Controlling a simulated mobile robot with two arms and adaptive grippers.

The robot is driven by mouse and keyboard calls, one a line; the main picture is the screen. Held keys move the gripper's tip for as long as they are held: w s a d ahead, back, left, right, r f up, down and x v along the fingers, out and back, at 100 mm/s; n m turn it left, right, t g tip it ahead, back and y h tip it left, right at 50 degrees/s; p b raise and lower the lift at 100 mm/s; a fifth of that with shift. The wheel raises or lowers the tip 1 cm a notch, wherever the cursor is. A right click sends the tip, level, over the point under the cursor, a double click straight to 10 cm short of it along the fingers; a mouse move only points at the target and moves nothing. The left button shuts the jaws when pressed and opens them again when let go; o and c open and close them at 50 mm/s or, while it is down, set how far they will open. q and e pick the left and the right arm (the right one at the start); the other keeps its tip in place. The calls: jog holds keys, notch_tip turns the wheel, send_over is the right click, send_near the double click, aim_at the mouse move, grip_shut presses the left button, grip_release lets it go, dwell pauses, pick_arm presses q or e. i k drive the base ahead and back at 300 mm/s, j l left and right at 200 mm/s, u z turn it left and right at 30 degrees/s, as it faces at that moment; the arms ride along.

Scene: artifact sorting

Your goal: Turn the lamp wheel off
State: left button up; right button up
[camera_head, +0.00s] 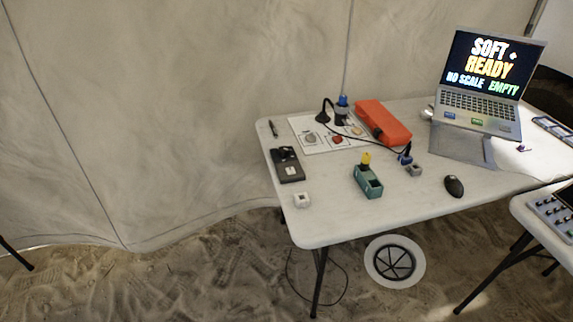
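A small black curved-neck object (323,116), perhaps a lamp, stands on a white board (312,146) on the table's left half. A black cable runs from this area to the right. A black and blue upright piece (342,109) stands beside it. A round white ring with black spokes (413,277), wheel-like, is below the table at the sand floor. I cannot tell which part is the lamp wheel, or whether a lamp is on. Neither of my grippers is in view.
The white table (330,228) also holds an orange case (391,121), a teal holder (368,184), a black device (287,165), a mouse (453,186) and a laptop (480,83) on a stand. A second table (533,214) is at right. Sand floor at left is open.

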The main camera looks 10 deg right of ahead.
aim_at(284, 152)
jog(key=i+j+z, duration=0.15)
jog(key=i+z, duration=0.2)
jog(key=i+j+z, duration=0.7)
jog(key=k+l, duration=0.05)
jog(key=l, duration=0.05)
